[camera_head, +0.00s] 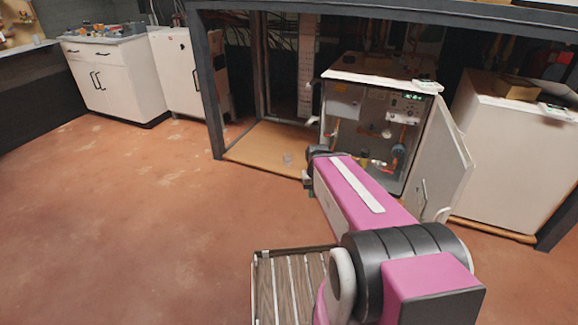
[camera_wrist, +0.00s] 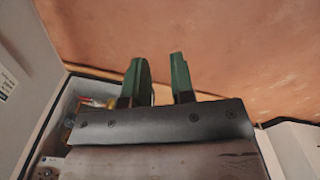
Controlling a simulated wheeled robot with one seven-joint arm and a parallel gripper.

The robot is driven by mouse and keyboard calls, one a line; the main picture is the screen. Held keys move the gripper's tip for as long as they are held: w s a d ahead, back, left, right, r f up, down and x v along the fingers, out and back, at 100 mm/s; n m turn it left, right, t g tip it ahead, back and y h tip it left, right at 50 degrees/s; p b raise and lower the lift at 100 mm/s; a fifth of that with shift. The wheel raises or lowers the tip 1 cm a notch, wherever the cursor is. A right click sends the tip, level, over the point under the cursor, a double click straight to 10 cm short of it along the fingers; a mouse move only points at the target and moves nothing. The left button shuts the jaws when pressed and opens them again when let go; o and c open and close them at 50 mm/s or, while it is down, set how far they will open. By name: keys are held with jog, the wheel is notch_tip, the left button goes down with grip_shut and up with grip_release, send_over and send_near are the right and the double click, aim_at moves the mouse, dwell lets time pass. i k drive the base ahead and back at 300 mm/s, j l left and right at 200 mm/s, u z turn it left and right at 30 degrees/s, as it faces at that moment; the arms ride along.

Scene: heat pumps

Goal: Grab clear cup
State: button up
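A small clear cup (camera_head: 287,158) stands on the wooden base board under the dark frame, in the middle of the head view. It is faint and small there, and I cannot make it out in the wrist view. My gripper (camera_wrist: 158,75) shows two green fingers standing apart, with a gap and no object seen between them. In the head view my magenta arm reaches forward, and its dark end is close to the cup, just right of it. My arm partly hides the fingers there.
The open heat pump cabinet (camera_head: 350,105) is just behind my arm, with its door (camera_head: 440,160) swung out on the right. A dark frame post (camera_head: 207,95) stands left of the cup. White cabinets (camera_head: 105,75) are at the back left. The reddish floor (camera_head: 130,220) at left is clear.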

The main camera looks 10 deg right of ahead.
aim_at(288, 160)
jog(key=i+j, duration=2.05)
jog(key=k+j+u, duration=0.05)
jog(key=j, duration=0.1)
